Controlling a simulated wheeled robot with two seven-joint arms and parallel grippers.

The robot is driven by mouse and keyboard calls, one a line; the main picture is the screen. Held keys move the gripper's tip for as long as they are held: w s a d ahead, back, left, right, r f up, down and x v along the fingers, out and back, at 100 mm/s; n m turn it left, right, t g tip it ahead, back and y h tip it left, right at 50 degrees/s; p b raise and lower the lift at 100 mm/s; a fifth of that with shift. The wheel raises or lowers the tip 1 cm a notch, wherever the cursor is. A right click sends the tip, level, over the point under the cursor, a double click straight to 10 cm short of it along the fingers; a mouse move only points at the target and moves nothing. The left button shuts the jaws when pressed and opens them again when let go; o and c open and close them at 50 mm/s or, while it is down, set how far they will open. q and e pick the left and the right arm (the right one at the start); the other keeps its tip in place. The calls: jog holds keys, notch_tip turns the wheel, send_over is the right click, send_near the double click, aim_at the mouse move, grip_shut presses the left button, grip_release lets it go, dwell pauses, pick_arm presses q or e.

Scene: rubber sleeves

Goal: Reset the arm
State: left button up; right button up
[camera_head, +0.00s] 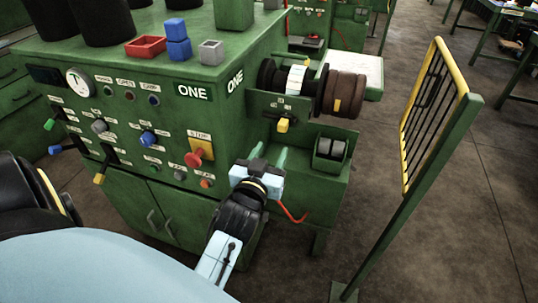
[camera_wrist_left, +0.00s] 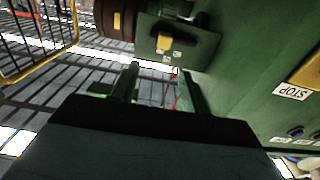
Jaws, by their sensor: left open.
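My left gripper (camera_head: 269,153) is in front of the green machine labelled ONE (camera_head: 200,122), to the right of its red stop knob (camera_head: 196,158). Its fingers point away toward the lower shelf side of the machine. In the left wrist view the two fingers (camera_wrist_left: 158,72) stand apart with nothing between them. A red wire (camera_head: 291,214) hangs below the gripper. My right gripper is not in view.
A yellow-framed barrier (camera_head: 436,110) stands on the right. A brown roller (camera_head: 344,94) and a yellow lever (camera_head: 283,125) sit beyond my gripper. Floor between machine and barrier is clear.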

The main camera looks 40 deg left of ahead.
pick_arm(q)
jog(key=shift+s+d, duration=0.15)
jog(key=shift+s, duration=0.25)
jog(key=d+f+m+g+h, duration=0.1)
jog(key=d+f+g+h, duration=0.15)
jog(key=f, duration=0.75)
jog(key=d+f+m+g+h, duration=0.15)
jog(key=d+f, duration=0.25)
jog(key=f, duration=0.5)
jog(key=s+d+f+m+g+h, duration=0.1)
jog(key=s+d+f+g, duration=0.1)
jog(key=s+f, duration=0.45)
jog(key=s+d+f+m+g+h, duration=0.1)
jog(key=s+f+g, duration=0.15)
jog(key=f, duration=0.75)
jog(key=s+a+f+g, duration=0.1)
jog(key=s+f, duration=0.4)
jog(key=s, duration=0.5)
jog(key=s+a+f+m+g, duration=0.1)
jog(key=s+f+g, duration=0.3)
jog(key=s, duration=0.5)
jog(key=s+a+f+g, duration=0.2)
jog(key=s+f, duration=0.5)
jog(key=s, duration=0.3)
jog(key=shift+s+a+f+g, duration=0.25)
jog(key=shift+s+g, duration=0.1)
jog(key=shift+m, duration=0.25)
jog(key=shift+c, duration=0.4)
